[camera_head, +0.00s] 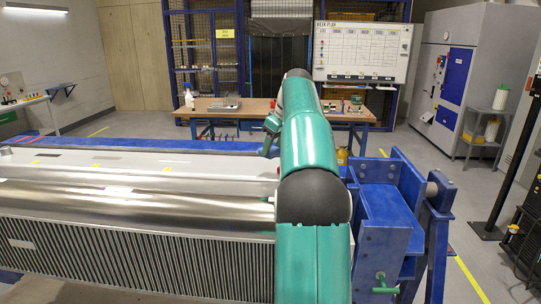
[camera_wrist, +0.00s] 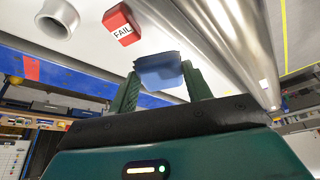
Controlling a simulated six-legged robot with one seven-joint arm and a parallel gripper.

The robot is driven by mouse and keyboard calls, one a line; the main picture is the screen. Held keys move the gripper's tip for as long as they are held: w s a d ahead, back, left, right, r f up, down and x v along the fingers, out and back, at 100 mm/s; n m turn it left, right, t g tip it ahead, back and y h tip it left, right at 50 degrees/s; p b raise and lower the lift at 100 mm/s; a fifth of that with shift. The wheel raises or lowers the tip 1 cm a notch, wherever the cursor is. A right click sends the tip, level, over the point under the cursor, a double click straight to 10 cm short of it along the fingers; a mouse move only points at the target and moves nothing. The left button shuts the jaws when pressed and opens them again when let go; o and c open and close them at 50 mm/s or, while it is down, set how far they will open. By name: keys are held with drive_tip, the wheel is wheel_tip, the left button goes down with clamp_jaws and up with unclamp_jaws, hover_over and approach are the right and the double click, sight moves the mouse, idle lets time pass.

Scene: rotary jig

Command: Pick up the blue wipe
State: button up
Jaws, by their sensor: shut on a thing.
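My gripper (camera_wrist: 160,85) shows in the wrist view, its two dark green fingers on either side of the blue wipe (camera_wrist: 160,68). The wipe is a small folded blue piece held between the fingertips. Whether it touches the pale surface beyond it cannot be told.
A red block marked FAIL (camera_wrist: 122,24) and a pale ring (camera_wrist: 58,19) are near the wipe. A long shiny cylinder (camera_head: 130,195) lies along the jig beside a blue frame (camera_head: 390,215). A wooden workbench (camera_head: 250,108) stands behind.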

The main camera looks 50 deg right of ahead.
sight(272, 151)
drive_tip(key=s+r, duration=0.1)
drive_tip(key=s+a+r, duration=0.1)
drive_tip(key=shift+r, duration=0.4)
drive_tip(key=s+a+r, duration=0.3)
drive_tip(key=s, duration=0.5)
drive_tip(key=shift+a+r, duration=0.3)
drive_tip(key=o, duration=0.3)
drive_tip(key=shift+c, duration=1.1)
